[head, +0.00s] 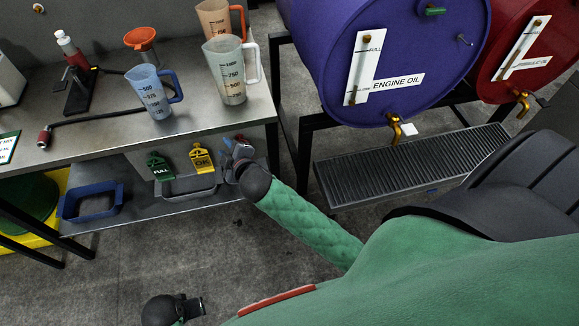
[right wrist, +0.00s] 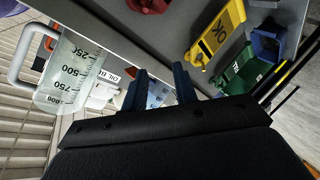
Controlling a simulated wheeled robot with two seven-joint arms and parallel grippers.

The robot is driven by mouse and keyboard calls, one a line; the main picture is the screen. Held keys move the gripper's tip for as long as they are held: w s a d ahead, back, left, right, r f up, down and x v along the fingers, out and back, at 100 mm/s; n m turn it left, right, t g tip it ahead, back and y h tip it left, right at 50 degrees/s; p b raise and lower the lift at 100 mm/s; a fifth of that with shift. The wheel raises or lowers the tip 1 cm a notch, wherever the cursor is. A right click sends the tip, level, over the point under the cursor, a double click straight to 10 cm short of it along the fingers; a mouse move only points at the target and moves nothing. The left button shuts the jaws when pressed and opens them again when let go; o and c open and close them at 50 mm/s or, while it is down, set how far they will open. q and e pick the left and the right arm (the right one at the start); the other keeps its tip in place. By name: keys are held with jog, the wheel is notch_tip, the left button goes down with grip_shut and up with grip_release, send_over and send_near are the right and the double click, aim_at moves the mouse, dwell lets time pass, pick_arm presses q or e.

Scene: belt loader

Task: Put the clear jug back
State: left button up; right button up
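The clear jug (head: 228,75), with a white handle and dark volume marks, stands upright near the right end of the bench top. It appears upside down at the left of the right wrist view (right wrist: 68,78). My right gripper (head: 239,150) is beside the bench's front edge, below and in front of the jug. In the right wrist view its two dark blue fingers (right wrist: 160,90) are apart with nothing held between them, and the jug is off to their side, not touching. My left gripper (head: 197,307) is low at the bottom; its finger gap is unclear.
An orange jug (head: 213,20) stands behind the clear one, and a blue jug (head: 152,92) to its left. Green (head: 160,167) and yellow (head: 202,159) tags hang below the bench edge.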

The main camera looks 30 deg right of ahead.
jog(key=s+d+f+m+g, duration=0.1)
jog(key=s+f+m+g, duration=0.2)
jog(key=s+f, duration=0.3)
jog(key=s+d+f+m+g, duration=0.1)
jog(key=s+f+m+g, duration=0.2)
jog(key=s, duration=1.2)
jog(key=s+d+f+m+g, duration=0.1)
jog(key=s+f+m+g, duration=0.2)
jog(key=s+f+g, duration=0.4)
jog(key=s+f, duration=0.3)
jog(key=shift+s, duration=0.25)
